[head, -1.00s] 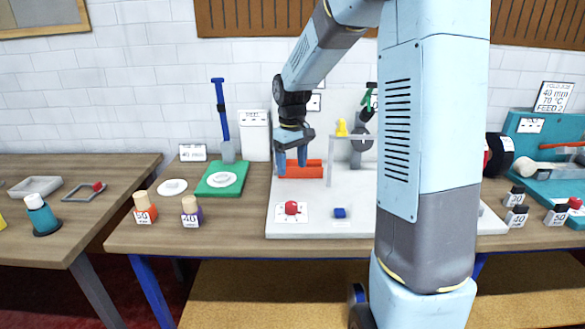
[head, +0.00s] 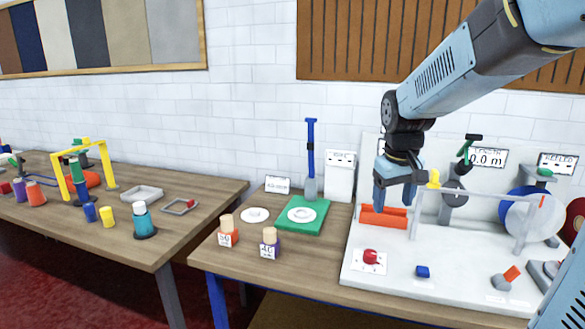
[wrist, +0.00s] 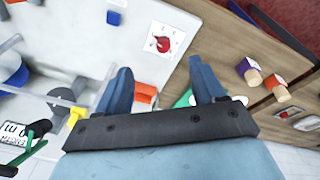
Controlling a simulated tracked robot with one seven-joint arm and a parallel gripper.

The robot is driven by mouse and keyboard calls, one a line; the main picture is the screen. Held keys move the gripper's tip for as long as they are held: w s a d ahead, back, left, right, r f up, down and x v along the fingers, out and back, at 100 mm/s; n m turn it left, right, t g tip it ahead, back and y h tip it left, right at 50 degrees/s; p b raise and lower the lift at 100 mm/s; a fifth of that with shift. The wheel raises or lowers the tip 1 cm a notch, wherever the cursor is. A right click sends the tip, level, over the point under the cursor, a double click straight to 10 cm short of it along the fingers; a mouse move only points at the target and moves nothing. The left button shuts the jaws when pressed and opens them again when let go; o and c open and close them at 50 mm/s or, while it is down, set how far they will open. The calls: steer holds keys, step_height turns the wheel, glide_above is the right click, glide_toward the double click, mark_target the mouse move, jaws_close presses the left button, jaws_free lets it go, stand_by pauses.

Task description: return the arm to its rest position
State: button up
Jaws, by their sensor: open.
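My gripper (head: 396,190) hangs at the end of my arm over the back left of the white machine board, in front of the wall panel. Its blue fingers are apart with nothing between them.
The white board (head: 450,285) carries a red knob (head: 370,257), a blue button (head: 422,272), a grey frame and reels. Left of it are a green mat (head: 290,226) with a white disc and two labelled bottles (head: 269,243). Another table (head: 120,225) stands further left, beyond a gap.

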steer(key=s+r+m+t, duration=0.1)
steer(key=s+r, duration=0.1)
steer(key=s, duration=0.6)
steer(key=s+r+m+t, duration=0.1)
steer(key=s+r+t, duration=0.1)
steer(key=s, duration=0.7)
steer(key=shift+s+d+m+t+y, duration=0.15)
steer(key=shift+d+m+t+y, duration=0.15)
steer(key=shift+y, duration=0.1)
